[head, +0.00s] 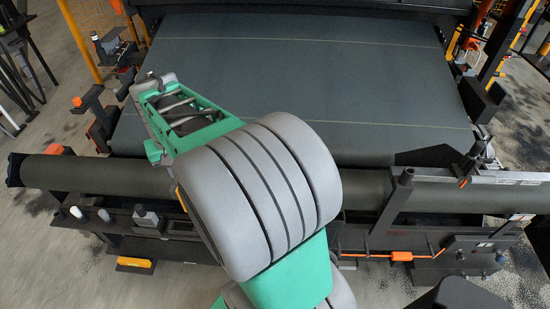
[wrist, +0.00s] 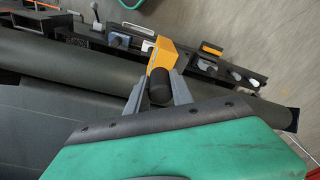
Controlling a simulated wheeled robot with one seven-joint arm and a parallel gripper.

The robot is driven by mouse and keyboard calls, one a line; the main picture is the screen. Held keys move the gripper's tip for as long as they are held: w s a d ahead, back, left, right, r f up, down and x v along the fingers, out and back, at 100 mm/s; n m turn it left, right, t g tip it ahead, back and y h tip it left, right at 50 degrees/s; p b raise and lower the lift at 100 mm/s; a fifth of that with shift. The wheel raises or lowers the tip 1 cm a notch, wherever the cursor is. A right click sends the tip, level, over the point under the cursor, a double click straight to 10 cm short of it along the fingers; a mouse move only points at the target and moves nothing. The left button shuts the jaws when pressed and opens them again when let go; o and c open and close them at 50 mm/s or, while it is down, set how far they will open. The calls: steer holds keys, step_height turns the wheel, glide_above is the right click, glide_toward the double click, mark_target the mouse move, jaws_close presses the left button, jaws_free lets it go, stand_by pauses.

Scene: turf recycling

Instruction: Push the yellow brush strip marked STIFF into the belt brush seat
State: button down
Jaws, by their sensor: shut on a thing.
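My gripper (wrist: 158,90) is shut on a black cylindrical grip (wrist: 160,85) joined to a yellow block (wrist: 163,55), which appears to be the yellow brush strip. No STIFF marking is readable. In the head view my arm hides the gripper; only a sliver of yellow (head: 181,199) shows at the arm's left edge. In the wrist view the held piece is over the dark roller and the machine's front ledge; whether it touches them cannot be told. The belt brush seat cannot be clearly made out.
The wide dark belt (head: 300,70) lies behind a long roller (head: 95,175). A front ledge (head: 175,222) carries small bottles and fittings. Another yellow bar (head: 135,263) is low at its left. A dark post (head: 393,205) and an orange-marked rail (head: 401,256) stand right of my arm.

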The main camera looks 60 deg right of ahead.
steer(key=s+d+f+m, duration=0.1)
steer(key=s+d+m, duration=0.5)
steer(key=d, duration=0.4)
steer(key=s+d+f+m, duration=0.1)
steer(key=s+d+m, duration=0.2)
steer(key=s+d, duration=0.5)
steer(key=s+d+m+g, duration=0.1)
steer(key=s+d+m, duration=0.3)
steer(key=s, duration=0.5)
steer(key=s+d+f+m, duration=0.1)
steer(key=s+d+m, duration=0.3)
steer(key=s, duration=0.6)
steer(key=shift+d+m+g+h+b, duration=0.3)
steer(key=shift+d+g+b, duration=0.1)
steer(key=shift+d, duration=0.25)
steer(key=shift+w+a, duration=0.15)
step_height(320, 180, down, 10)
steer(key=b, duration=0.7)
step_height(320, 180, down, 6)
steer(key=b, duration=0.4)
steer(key=shift+b, duration=0.3)
steer(key=c, duration=1)
jaws_free()
steer(key=shift+c, duration=0.2)
